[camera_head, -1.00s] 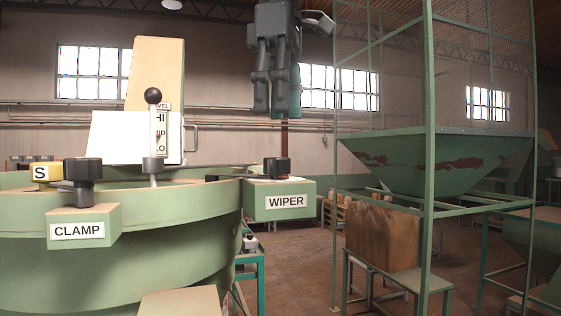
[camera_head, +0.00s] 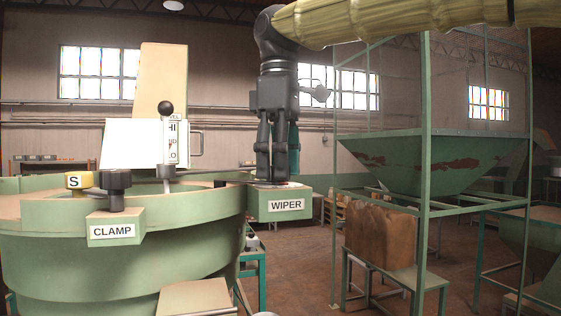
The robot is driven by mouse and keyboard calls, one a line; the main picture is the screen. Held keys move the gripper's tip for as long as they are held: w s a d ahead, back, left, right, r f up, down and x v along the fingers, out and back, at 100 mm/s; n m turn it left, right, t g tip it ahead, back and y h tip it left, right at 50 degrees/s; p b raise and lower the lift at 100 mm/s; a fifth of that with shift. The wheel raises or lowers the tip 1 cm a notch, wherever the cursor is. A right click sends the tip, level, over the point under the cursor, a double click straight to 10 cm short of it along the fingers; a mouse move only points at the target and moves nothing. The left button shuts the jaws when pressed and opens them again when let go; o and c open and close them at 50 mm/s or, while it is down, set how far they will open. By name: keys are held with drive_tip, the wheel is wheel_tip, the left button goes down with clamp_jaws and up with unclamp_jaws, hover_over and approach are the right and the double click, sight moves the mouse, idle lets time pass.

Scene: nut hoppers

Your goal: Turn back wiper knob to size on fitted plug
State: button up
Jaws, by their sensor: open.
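My gripper (camera_head: 272,176) points down over the block labelled WIPER (camera_head: 300,206) on the right rim of the green bowl. Its fingers are open and their tips are at the height of the wiper knob. The knob itself is hidden behind or between the fingers, so I cannot tell whether they touch it. A yellow plug (camera_head: 79,180) marked S sits on the left, just beside the black clamp knob (camera_head: 115,181). The clamp knob stands above the block labelled CLAMP (camera_head: 113,231).
A black ball-topped lever (camera_head: 166,138) stands upright before a level scale marked HI and LO, left of my gripper. The green bowl (camera_head: 160,245) fills the lower left. A green framed hopper (camera_head: 440,160) and a brown sack (camera_head: 380,237) stand at right.

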drive_tip(key=shift+w+f, duration=0.3)
drive_tip(key=shift+w, duration=0.3)
drive_tip(key=shift+c, duration=0.3)
drive_tip(key=shift+w+a+f, duration=0.1)
drive_tip(key=shift+w, duration=0.2)
drive_tip(key=c, duration=0.3)
drive_tip(key=shift+s+r, duration=0.3)
drive_tip(key=shift+s, duration=0.35)
drive_tip(key=c, duration=0.7)
drive_tip(key=shift+w, duration=0.2)
clamp_jaws()
drive_tip(key=shift+r, duration=0.15)
drive_tip(key=o, duration=0.9)
unclamp_jaws()
drive_tip(key=shift+o, duration=0.8)
